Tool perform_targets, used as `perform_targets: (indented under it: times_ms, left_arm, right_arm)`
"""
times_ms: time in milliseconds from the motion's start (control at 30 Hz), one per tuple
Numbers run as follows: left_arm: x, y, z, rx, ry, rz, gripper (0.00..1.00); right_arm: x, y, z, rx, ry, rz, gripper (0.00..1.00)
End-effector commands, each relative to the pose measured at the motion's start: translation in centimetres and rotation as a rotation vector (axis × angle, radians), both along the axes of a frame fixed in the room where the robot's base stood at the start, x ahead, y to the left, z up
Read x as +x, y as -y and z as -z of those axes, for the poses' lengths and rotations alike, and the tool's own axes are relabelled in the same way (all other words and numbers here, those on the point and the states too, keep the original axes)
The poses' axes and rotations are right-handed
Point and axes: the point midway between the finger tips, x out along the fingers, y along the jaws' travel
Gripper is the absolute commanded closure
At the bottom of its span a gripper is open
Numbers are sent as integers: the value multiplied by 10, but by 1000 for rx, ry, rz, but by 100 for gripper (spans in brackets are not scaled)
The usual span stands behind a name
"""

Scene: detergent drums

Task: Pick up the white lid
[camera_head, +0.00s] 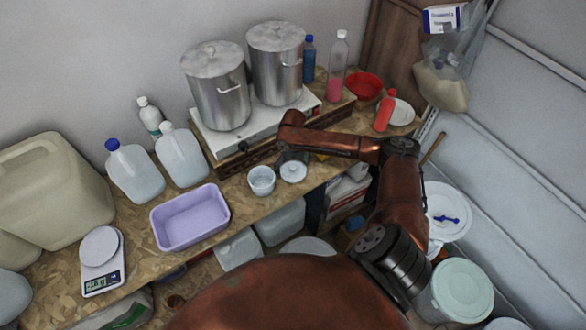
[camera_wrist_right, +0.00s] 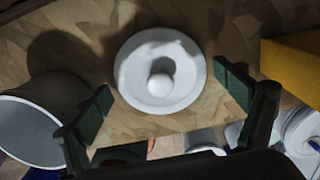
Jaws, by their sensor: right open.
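The white lid (camera_head: 293,172) is round with a ball knob. It lies on the wooden bench top near the front edge, just right of a small white cup (camera_head: 262,180). In the right wrist view the lid (camera_wrist_right: 160,72) is between and beyond the two dark fingers of my right gripper (camera_wrist_right: 168,108). The fingers are spread apart, with nothing between them, and do not appear to touch the lid. In the head view my right gripper (camera_head: 292,156) is small and partly hidden by its arm, just above the lid. My left gripper is not in view.
The cup (camera_wrist_right: 40,118) stands close on the left in the wrist view, and a yellow object (camera_wrist_right: 292,62) is on the right. A lilac basin (camera_head: 190,218) is left on the bench. Two steel pots (camera_head: 217,88) stand on the white stove (camera_head: 245,130) behind.

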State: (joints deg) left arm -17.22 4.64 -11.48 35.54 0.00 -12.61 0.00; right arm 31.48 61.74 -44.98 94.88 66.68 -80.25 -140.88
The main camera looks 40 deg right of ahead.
Motion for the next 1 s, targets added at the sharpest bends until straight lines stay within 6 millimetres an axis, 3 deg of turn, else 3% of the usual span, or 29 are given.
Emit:
perform_targets:
  times_ms: [100,233,1000]
  left_arm:
    - [0,0,0,0,0,0,60]
    - [0,0,0,0,0,0,60]
    - [0,0,0,0,0,0,60]
  right_arm:
    - [0,1,1,-1,1,1,0]
    - [0,1,1,-1,0,1,1]
    - [-2,2,2,-1,-3,3,52]
